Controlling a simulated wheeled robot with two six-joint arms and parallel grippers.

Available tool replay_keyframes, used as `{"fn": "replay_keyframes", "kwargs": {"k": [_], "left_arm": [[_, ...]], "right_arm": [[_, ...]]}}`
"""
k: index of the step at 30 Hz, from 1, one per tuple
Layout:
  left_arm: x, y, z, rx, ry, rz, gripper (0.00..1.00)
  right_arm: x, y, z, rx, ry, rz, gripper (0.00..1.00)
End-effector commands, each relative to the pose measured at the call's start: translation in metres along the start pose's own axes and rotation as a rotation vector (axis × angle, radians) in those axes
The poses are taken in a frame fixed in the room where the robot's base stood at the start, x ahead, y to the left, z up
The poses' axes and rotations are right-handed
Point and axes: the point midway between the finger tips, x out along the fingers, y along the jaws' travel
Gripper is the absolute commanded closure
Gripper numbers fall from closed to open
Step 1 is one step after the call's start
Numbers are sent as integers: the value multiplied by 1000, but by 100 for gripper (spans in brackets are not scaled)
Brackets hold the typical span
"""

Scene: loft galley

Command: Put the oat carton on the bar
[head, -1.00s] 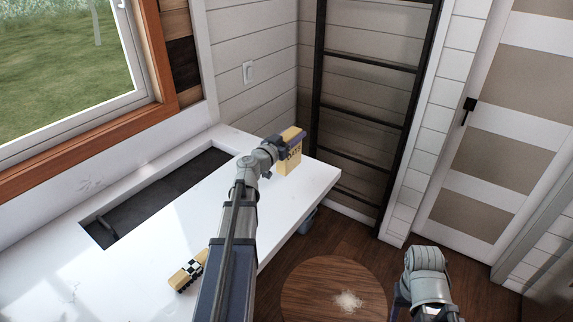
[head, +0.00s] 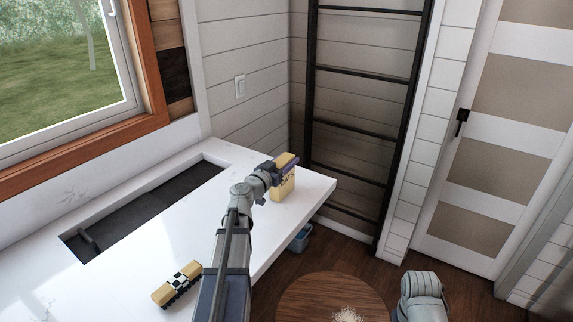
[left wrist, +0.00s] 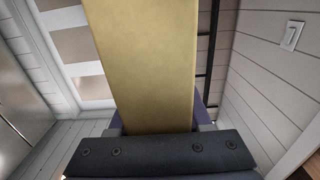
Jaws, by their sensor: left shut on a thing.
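The oat carton (head: 283,186) is a yellow box with dark lettering. My left gripper (head: 284,162) is shut on its upper part and holds it upright at the far right end of the white counter (head: 215,225). I cannot tell whether its base touches the counter. In the left wrist view the carton (left wrist: 142,65) fills the middle between the fingers (left wrist: 160,122). My right arm shows at the bottom right of the head view, but its gripper is out of view.
A dark sink (head: 145,205) is set in behind. A round wooden top (head: 330,300) and a blue bin (head: 301,238) are right of the counter. A black ladder (head: 360,125) stands behind.

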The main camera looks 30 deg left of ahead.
Motion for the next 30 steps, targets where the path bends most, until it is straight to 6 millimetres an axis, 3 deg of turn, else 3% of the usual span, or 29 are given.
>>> {"fn": "replay_keyframes", "kwargs": {"k": [5, 6, 14, 24, 30], "left_arm": [[0, 0, 4, 0, 0, 0, 100], [0, 0, 4, 0, 0, 0, 50], [0, 0, 2, 0, 0, 0, 21], [-1, 0, -3, 0, 0, 0, 21], [-40, 2, 0, 0, 0, -3, 21]], "right_arm": [[4, 0, 0, 0, 0, 0, 50], [4, 0, 0, 0, 0, 0, 50], [2, 0, 0, 0, 0, 0, 50], [-3, 0, 0, 0, 0, 0, 50], [0, 0, 0, 0, 0, 0, 50]]}}
